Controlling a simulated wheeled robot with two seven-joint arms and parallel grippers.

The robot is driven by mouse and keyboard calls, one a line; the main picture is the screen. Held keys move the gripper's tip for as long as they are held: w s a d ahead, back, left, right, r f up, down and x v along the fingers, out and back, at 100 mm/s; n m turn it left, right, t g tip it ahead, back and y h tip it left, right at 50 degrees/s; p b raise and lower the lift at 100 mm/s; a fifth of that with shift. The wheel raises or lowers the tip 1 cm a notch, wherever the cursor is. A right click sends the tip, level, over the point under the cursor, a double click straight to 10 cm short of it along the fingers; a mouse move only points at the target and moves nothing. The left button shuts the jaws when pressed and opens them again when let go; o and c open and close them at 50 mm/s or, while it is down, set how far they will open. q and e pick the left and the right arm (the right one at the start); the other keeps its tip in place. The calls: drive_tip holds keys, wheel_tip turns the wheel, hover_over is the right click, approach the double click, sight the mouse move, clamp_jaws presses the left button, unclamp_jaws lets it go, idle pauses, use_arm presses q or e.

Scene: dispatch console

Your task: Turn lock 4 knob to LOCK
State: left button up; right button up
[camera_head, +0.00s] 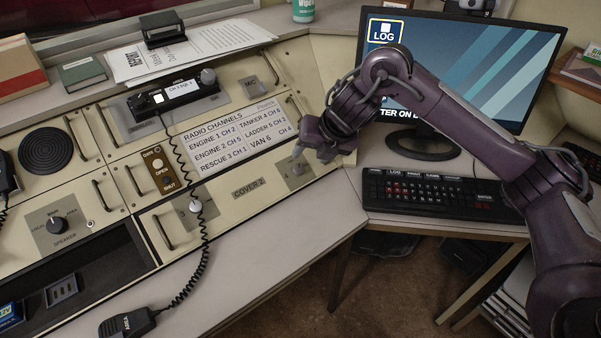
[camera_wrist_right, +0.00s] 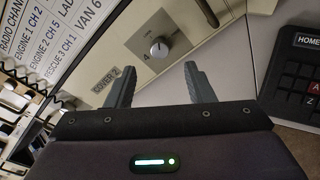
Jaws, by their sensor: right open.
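The lock 4 knob (camera_wrist_right: 158,48) is a small grey round knob on a light metal plate on the cream console. In the right wrist view a "4" shows beside it; its setting is too small to read. In the head view the knob (camera_head: 297,169) sits right of the "COVER 2" label, just below my right gripper (camera_head: 308,153). In the wrist view the two fingers of the right gripper (camera_wrist_right: 161,78) are spread apart, with nothing between them; the knob lies beyond the gap, apart from the fingertips. My left gripper is not in view.
A radio channel sign (camera_head: 236,136) is mounted left of the right gripper. A coiled cord (camera_head: 207,240) hangs over another knob (camera_head: 195,206) to a handset (camera_head: 127,323). A keyboard (camera_head: 445,195) and monitor (camera_head: 470,65) stand to the right. The desk front is mostly clear.

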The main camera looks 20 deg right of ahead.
sight(299, 168)
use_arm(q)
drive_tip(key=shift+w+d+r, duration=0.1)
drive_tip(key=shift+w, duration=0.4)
use_arm(e)
drive_tip(key=x, duration=0.7)
drive_tip(key=shift+w+a+f, duration=0.1)
drive_tip(key=shift+w+f, duration=0.05)
drive_tip(key=shift+f, duration=0.15)
